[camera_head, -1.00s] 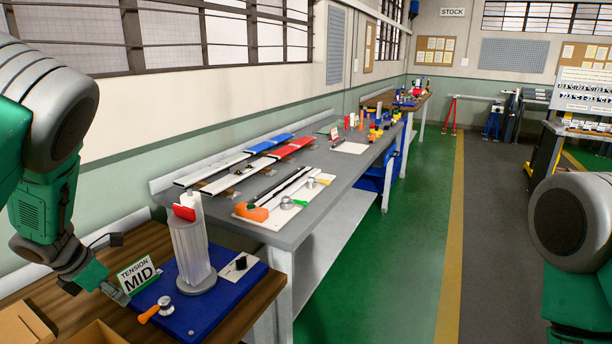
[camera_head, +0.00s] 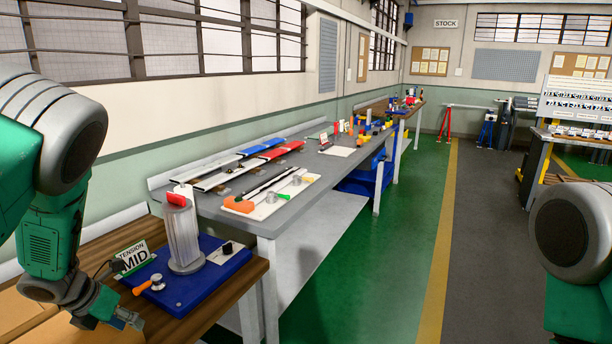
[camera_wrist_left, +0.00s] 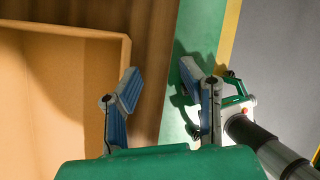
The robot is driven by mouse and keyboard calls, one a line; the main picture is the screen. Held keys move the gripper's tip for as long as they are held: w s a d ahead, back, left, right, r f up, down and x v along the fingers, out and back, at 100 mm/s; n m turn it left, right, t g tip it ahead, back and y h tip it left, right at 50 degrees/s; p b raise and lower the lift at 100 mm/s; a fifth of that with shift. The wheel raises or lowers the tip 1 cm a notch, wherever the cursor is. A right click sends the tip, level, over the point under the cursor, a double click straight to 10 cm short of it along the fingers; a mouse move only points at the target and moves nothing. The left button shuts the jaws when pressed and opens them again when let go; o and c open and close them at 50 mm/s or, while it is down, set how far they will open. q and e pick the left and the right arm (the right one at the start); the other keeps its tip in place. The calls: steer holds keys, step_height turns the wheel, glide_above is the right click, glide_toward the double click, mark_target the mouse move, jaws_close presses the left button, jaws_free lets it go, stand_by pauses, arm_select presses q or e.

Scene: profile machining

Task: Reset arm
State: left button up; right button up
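My left gripper (camera_head: 112,316) hangs over the near end of the brown wooden table, in front of the blue board (camera_head: 205,285). In the left wrist view its two blue-padded fingers (camera_wrist_left: 160,88) are spread apart with nothing between them. The small sign reading "TENSION MID" (camera_head: 134,258) stands behind the gripper and is partly covered by my arm. The blue board bears a grey ribbed column (camera_head: 183,238) with a red part on top and an orange-handled knob (camera_head: 150,285). My right gripper is out of view; only part of my right arm shows at the right edge.
Cardboard boxes (camera_head: 25,310) lie at the table's near left; one box (camera_wrist_left: 60,95) shows left of the fingers in the wrist view. A grey bench (camera_head: 232,206) with profiles and tools runs along the wall. The green floor (camera_head: 385,265) to the right is open.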

arm_select(q)
steer(key=s+d+f+n+b, duration=0.5)
steer(key=s+d+f+n, duration=0.8)
steer(key=f+n, duration=0.4)
steer(key=s+d+f+n+g+y+b, duration=0.1)
steer(key=s+d+f+n+g+b, duration=0.1)
steer(key=s+n, duration=0.7)
steer(key=s+d+f+n+g+y+b, duration=0.1)
steer(key=s+f+n+g+b, duration=0.1)
steer(key=s+n, duration=0.7)
steer(key=shift+s+d+f+y, duration=0.2)
steer(key=shift+d+f+y, duration=0.2)
steer(key=shift+f, duration=0.35)
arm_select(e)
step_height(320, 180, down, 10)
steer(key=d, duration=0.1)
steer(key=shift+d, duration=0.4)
arm_select(q)
steer(key=shift+a, duration=0.15)
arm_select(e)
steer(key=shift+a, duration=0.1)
arm_select(q)
steer(key=shift+a+f, duration=0.15)
steer(key=shift+a, duration=0.2)
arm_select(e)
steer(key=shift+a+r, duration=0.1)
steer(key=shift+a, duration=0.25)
